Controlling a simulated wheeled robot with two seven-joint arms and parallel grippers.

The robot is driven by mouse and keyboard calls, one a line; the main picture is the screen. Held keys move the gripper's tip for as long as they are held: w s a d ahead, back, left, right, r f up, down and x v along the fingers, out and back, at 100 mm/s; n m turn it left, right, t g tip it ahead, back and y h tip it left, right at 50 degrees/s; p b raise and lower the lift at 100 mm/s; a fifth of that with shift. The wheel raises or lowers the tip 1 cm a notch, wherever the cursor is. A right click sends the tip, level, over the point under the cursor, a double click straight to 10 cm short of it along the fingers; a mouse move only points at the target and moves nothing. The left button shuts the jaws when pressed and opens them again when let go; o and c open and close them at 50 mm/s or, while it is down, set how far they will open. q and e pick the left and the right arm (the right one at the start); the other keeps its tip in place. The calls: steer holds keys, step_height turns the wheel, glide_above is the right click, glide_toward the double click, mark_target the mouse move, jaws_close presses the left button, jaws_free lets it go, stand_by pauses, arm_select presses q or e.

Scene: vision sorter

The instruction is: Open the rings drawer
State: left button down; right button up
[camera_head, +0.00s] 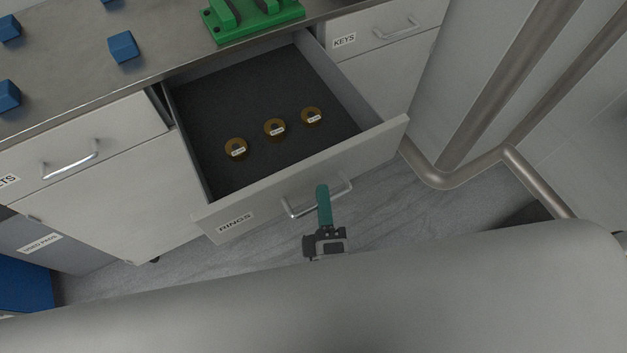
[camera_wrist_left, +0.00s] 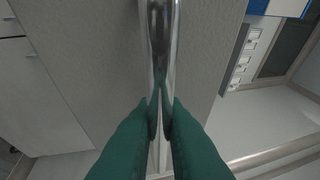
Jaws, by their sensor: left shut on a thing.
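The rings drawer (camera_head: 225,224), labelled RINGS, is pulled out from the cabinet in the head view. Three brass-coloured rings (camera_head: 274,128) with small white labels lie on its dark floor. My left gripper (camera_head: 322,192) is at the drawer's front, its green fingers at the metal bar handle (camera_head: 296,210). In the left wrist view the green fingers (camera_wrist_left: 160,118) are shut on the handle bar (camera_wrist_left: 160,45), with the drawer front (camera_wrist_left: 95,70) behind it. My right gripper is not in view.
Blue cubes (camera_head: 123,47) and a green fixture (camera_head: 258,20) stand on the worktop. The KEYS drawer (camera_head: 384,32) at right and another drawer (camera_head: 75,142) at left are shut. A pipe rail (camera_head: 470,165) runs at the right. Floor (camera_head: 190,267) is clear before the drawer.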

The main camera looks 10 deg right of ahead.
arm_select(q)
steer(key=shift+s+d, duration=0.1)
steer(key=shift+s, duration=0.25)
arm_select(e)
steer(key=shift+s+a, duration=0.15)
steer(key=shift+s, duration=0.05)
arm_select(q)
steer(key=c, duration=1.5)
jaws_free()
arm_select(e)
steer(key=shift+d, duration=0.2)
arm_select(q)
steer(key=shift+f, duration=0.15)
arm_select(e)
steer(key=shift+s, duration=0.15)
